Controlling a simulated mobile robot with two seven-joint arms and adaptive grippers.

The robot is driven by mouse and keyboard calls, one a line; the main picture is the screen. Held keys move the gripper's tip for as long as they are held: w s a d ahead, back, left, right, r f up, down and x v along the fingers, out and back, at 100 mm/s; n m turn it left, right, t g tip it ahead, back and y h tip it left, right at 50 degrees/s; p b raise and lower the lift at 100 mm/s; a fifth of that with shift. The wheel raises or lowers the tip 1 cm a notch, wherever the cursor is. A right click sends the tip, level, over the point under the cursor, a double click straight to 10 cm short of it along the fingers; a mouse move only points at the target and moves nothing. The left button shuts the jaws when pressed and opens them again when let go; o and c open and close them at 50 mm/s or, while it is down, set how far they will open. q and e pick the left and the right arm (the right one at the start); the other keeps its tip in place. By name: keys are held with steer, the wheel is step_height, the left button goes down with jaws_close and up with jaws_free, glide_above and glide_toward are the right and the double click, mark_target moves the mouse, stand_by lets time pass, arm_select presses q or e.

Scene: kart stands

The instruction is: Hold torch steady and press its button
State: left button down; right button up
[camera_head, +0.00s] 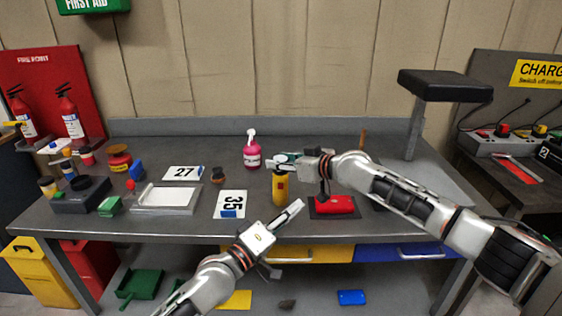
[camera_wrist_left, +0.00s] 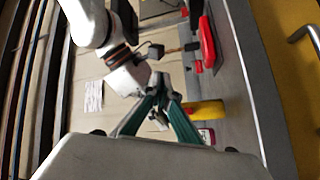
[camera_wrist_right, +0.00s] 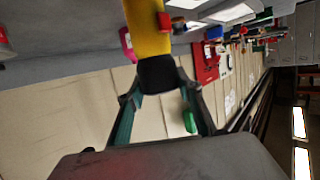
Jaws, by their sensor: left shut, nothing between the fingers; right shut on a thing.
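The torch (camera_head: 279,190) is yellow with a dark end and stands about upright near the bench's front middle. A small red button (camera_wrist_right: 164,21) shows on its side in the right wrist view. My right gripper (camera_wrist_right: 160,82) is shut on the torch's black end, at its top in the head view. I cannot tell whether the torch's lower end touches the bench. My left gripper (camera_head: 298,205) is shut and empty, just right of the torch's lower part and apart from it in the head view. The torch (camera_wrist_left: 205,108) also shows beyond the left fingers.
A pink pump bottle (camera_head: 252,153) stands behind the torch. A red object (camera_head: 332,205) lies on a dark mat to the right. Cards numbered 35 (camera_head: 230,204) and 27 (camera_head: 183,173) and a white tray (camera_head: 166,199) lie to the left. A black-topped post (camera_head: 416,125) stands at right.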

mark_target(278, 194)
arm_select(q)
steer(key=shift+w+a+f+m+g+y, duration=0.5)
steer(key=shift+w+a+m+g, duration=0.2)
steer(key=shift+w+m, duration=0.75)
steer(key=shift+w+a+f+m+g+y, duration=0.4)
steer(key=shift+w+a+m+g+y, duration=0.45)
steer(key=shift+w, duration=1.05)
steer(key=shift+w+a+f+m+g+y, duration=0.35)
steer(key=shift+w+a+f+m, duration=0.15)
steer(key=shift+w+m, duration=1.05)
steer(key=shift+w+a, duration=0.1)
steer(key=shift+w, duration=0.15)
steer(key=shift+w, duration=0.4)
steer(key=shift+s, duration=0.55)
